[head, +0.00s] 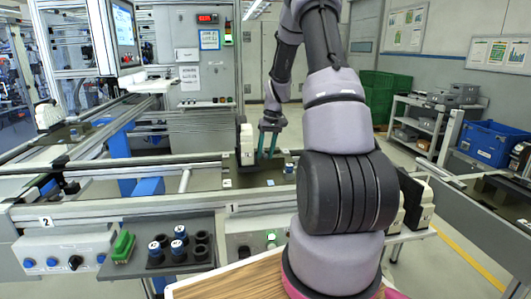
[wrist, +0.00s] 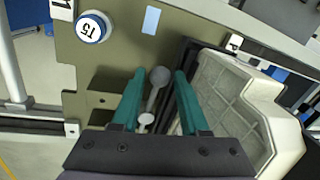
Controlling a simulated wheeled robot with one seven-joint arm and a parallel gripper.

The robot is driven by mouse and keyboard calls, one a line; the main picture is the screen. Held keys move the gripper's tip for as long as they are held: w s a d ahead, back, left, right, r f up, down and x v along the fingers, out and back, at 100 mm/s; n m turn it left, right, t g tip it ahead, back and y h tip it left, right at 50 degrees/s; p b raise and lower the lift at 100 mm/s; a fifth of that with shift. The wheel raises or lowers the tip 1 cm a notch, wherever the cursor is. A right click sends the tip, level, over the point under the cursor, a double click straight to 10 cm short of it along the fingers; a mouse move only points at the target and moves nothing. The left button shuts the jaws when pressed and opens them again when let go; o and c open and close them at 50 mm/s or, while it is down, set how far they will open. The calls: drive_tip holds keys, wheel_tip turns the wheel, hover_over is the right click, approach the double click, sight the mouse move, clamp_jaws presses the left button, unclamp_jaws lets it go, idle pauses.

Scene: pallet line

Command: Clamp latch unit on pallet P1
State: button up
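The pallet (head: 240,183) lies on the line beyond the "1" label; its olive plate (wrist: 95,60) fills much of the wrist view. The white latch unit (head: 247,145) stands upright on it, and shows at the right in the wrist view (wrist: 240,110), beside a dark frame. A grey lever with round ends (wrist: 153,98) lies between the teal fingers of my gripper (wrist: 159,76). The fingers are apart, with visible gaps to the lever. In the head view my gripper (head: 268,146) points down just right of the unit. Contact with the plate cannot be told.
A blue-ringed round cap (wrist: 92,27) sits on the plate. A dark rack (head: 165,262) with several white-topped cylinders and a green block (head: 123,246) stand at the front left. A button box (head: 65,252) is beside them. A blue bin (head: 490,143) is at the right.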

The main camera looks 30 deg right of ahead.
clamp_jaws()
idle(1.2)
